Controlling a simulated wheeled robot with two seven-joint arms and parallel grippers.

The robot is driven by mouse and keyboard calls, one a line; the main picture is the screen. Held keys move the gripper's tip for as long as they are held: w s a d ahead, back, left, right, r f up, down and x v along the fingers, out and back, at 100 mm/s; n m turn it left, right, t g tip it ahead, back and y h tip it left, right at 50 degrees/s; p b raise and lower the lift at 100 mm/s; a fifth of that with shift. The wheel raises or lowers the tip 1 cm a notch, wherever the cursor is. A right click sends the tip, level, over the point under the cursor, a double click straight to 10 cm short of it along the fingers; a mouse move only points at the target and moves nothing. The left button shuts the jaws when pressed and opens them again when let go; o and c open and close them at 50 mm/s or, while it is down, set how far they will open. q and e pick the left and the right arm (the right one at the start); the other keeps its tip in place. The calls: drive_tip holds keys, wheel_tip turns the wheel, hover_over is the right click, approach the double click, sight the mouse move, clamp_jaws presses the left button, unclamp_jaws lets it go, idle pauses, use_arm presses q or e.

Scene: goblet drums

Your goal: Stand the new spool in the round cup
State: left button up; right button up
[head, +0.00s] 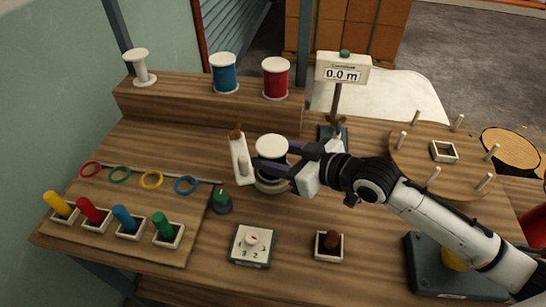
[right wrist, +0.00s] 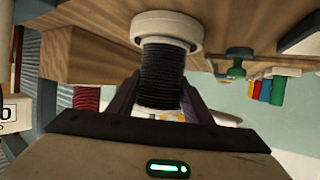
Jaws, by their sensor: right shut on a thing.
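The new spool, with a white top disc (head: 272,146) and dark winding (right wrist: 163,78), is held in my right gripper (head: 280,162). The gripper's fingers are shut around the spool from the right. The round cup (head: 268,187) is a pale ring directly below the spool, partly hidden by it and by the gripper. In the right wrist view, the spool's far end meets the white round cup (right wrist: 167,24). I cannot tell whether the spool's end rests fully inside it. The spool looks about upright. My left gripper is not in view.
A white-sided block (head: 240,160) stands close left of the cup. A green knob (head: 221,201), a dial box (head: 252,245) and a counter sign (head: 342,75) are nearby. A pegged disc (head: 420,165) lies right.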

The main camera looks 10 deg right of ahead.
drive_tip(key=shift+f, duration=0.35)
drive_tip(key=shift+f, duration=0.2)
drive_tip(key=o, duration=1.2)
drive_tip(key=shift+c, duration=0.2)
drive_tip(key=shift+r, duration=0.25)
drive_tip(key=v, duration=1.2)
